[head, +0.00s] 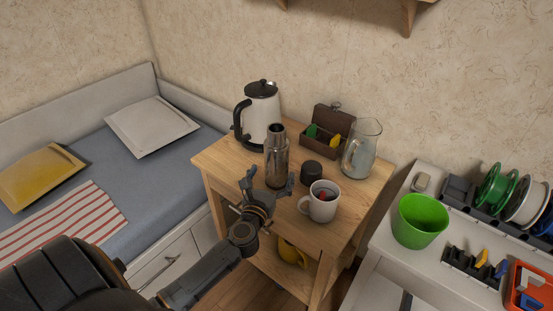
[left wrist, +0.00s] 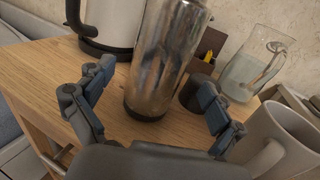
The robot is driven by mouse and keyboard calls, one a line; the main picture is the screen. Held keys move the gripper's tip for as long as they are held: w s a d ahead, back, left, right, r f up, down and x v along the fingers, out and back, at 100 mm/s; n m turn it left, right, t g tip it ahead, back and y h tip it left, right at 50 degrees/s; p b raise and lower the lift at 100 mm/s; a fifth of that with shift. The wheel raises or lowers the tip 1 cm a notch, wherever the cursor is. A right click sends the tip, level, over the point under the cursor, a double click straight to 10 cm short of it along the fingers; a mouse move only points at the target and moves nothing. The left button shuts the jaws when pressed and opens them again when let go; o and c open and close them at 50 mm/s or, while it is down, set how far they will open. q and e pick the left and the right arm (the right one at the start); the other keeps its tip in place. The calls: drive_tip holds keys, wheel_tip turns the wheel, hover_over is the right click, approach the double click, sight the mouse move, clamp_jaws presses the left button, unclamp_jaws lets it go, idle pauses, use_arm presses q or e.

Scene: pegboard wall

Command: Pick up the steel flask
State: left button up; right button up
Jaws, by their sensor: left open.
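The steel flask (head: 277,157) stands upright and uncapped on the small wooden table (head: 221,157), near its front left part. It also fills the middle of the left wrist view (left wrist: 164,62). My left gripper (head: 268,184) is open, low in front of the flask. In the left wrist view its two fingers (left wrist: 150,105) spread to either side of the flask's lower body, and I see no contact. The flask's far side is hidden. My right gripper is not in view.
A white kettle (head: 261,106) stands behind the flask. A dark cap (head: 312,172), a white mug (head: 320,206), a glass pitcher (head: 361,150) and a brown box (head: 329,128) crowd the right side. A green bucket (head: 418,221) stands on the white bench. A bed (head: 95,160) lies left.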

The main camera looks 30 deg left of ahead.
sight(277, 162)
use_arm(q)
drive_tip(key=x, duration=0.5)
drive_tip(key=shift+c, duration=0.5)
drive_tip(key=c, duration=1.8)
drive_tip(key=shift+r, duration=0.2)
drive_tip(key=shift+c, duration=0.2)
